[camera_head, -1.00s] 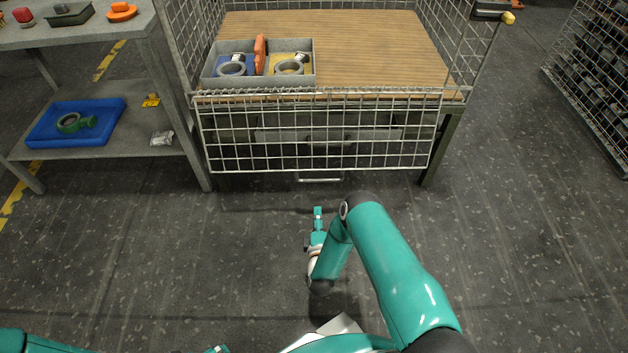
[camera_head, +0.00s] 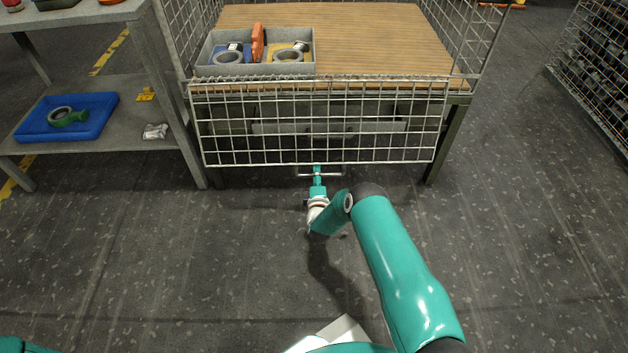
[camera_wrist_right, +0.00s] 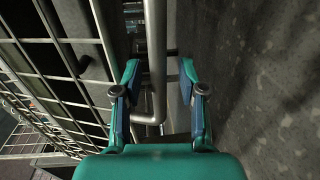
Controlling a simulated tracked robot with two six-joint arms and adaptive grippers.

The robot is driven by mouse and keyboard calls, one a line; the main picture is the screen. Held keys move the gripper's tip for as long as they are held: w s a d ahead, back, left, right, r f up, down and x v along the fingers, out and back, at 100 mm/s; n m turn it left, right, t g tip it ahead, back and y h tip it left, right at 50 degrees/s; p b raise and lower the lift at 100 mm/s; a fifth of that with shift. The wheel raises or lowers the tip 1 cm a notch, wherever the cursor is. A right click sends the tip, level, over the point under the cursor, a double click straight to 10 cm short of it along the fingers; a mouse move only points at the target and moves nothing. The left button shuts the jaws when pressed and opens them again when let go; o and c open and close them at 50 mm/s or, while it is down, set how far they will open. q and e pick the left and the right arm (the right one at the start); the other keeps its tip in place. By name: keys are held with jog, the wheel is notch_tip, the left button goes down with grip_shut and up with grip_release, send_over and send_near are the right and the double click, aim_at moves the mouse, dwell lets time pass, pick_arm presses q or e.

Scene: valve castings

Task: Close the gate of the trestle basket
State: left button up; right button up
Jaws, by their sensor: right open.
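The trestle basket's gate (camera_head: 320,163) is a wire mesh panel hanging down across the basket's front, below the wooden deck (camera_head: 370,50). A pale bar handle (camera_head: 334,174) shows at the gate's lower edge. My right gripper (camera_head: 318,171) is at this handle, just below the mesh. In the right wrist view, the handle bar (camera_wrist_right: 156,50) runs between the two fingers of my open right gripper (camera_wrist_right: 160,68), with a gap visible on each side. The gate's mesh (camera_wrist_right: 65,60) is to the left there. My left gripper is out of view.
A grey divided tray (camera_head: 260,69) with castings sits on the deck at the left. A grey shelf table (camera_head: 125,108) with a blue tray (camera_head: 105,102) stands close on the left. A wire rack (camera_head: 590,60) stands at right. The floor in front is clear.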

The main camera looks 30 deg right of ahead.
jog(key=shift+w+d, duration=0.25)
jog(key=shift+w, duration=0.15)
grip_shut()
